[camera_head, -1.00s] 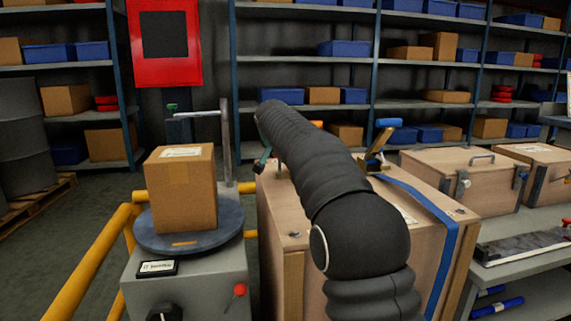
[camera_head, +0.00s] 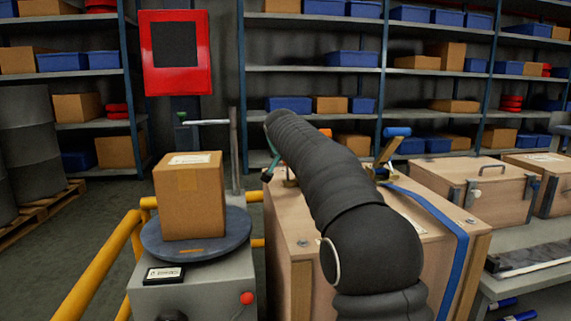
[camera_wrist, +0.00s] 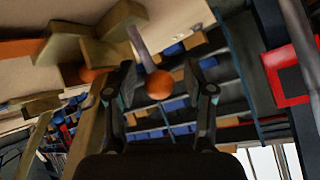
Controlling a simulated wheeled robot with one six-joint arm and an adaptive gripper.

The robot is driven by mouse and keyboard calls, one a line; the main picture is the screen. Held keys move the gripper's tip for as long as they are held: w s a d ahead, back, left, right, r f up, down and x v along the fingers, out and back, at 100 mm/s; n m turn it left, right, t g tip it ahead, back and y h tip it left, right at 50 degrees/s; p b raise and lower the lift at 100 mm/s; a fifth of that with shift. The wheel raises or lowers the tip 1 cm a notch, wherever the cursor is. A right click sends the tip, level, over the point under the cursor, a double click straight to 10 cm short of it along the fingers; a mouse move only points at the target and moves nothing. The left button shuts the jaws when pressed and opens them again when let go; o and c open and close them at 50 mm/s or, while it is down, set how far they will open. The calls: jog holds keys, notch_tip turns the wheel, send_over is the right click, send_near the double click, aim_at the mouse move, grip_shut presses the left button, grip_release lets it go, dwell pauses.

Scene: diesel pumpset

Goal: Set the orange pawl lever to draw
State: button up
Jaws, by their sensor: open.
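In the wrist view an orange ball knob (camera_wrist: 159,86) on a pale rod (camera_wrist: 140,47) shows between the two fingers of my gripper (camera_wrist: 157,80). I take it for the pawl lever's end. The fingers are apart on either side of it, and I cannot tell whether either touches it. A second orange piece (camera_wrist: 92,74) lies left of the fingers, beside brass-coloured blocks (camera_wrist: 75,48). In the head view a small orange bit (camera_head: 326,132) shows behind my arm. My gripper is mostly hidden there, with a dark and green tip (camera_head: 270,170) at the arm's left.
A wooden crate (camera_head: 290,230) with a blue strap (camera_head: 452,232) stands under my arm. A blue-handled brass lever (camera_head: 390,145) rises from its top. A carton (camera_head: 190,200) sits on a round plate (camera_head: 170,250) at left, near yellow rails (camera_head: 95,268).

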jog(key=v, duration=1.1)
jog(key=shift+s+r, duration=0.2)
jog(key=shift+s, duration=0.15)
